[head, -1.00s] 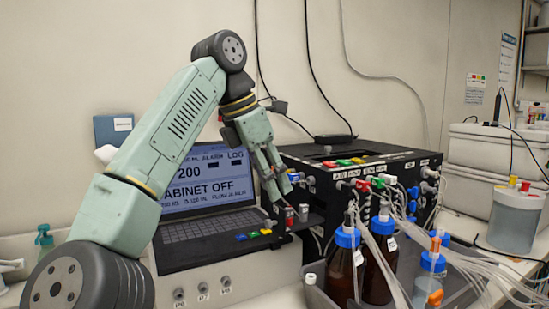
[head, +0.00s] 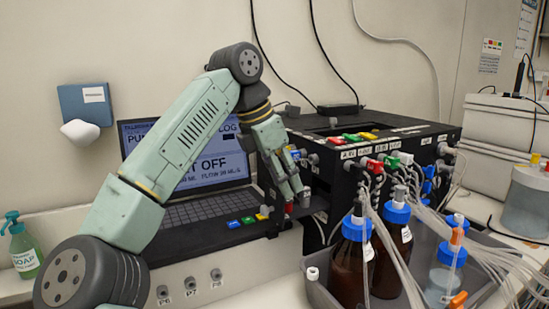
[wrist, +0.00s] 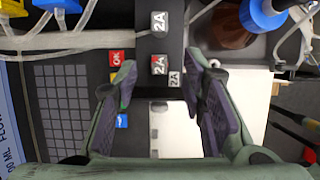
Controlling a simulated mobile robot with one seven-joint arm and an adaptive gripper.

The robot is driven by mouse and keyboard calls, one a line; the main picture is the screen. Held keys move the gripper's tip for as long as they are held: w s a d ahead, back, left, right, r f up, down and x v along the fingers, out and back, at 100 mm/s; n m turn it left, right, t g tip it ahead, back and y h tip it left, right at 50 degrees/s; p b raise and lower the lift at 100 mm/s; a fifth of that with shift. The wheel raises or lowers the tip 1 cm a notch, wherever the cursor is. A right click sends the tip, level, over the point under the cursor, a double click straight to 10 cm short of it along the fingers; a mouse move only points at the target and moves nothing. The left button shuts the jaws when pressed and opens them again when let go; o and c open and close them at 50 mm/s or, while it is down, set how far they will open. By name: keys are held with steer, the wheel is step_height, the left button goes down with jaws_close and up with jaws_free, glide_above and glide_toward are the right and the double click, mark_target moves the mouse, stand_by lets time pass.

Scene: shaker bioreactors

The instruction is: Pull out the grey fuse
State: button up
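The grey fuse (head: 304,197), a small block, stands on the dark ledge at the laptop's right, beside the red fuse (head: 288,208). In the wrist view a grey block marked 2A (wrist: 160,22) is near the top, beyond the fingertips. A red block marked 2A (wrist: 159,65) and a smaller grey 2A marking (wrist: 174,79) lie between the finger lines. I cannot tell whether that smaller one is a fuse or a label. My gripper (head: 296,192) is open and empty, pointing down just above the fuses. Its fingers also show wide apart in the wrist view (wrist: 158,82).
The laptop (head: 190,165) is left of the fuses. The black box (head: 350,135) with coloured connectors and tubes stands behind and right. Brown bottles with blue caps (head: 350,270) stand in a grey tray at front right. A soap bottle (head: 24,250) is far left.

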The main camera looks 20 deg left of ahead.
steer(key=shift+x, duration=1.35)
steer(key=shift+c, duration=0.3)
jaws_close()
steer(key=shift+r, duration=0.2)
steer(key=shift+r, duration=0.35)
steer(key=shift+r, duration=0.15)
steer(key=shift+r, duration=0.35)
steer(key=shift+r, duration=0.25)
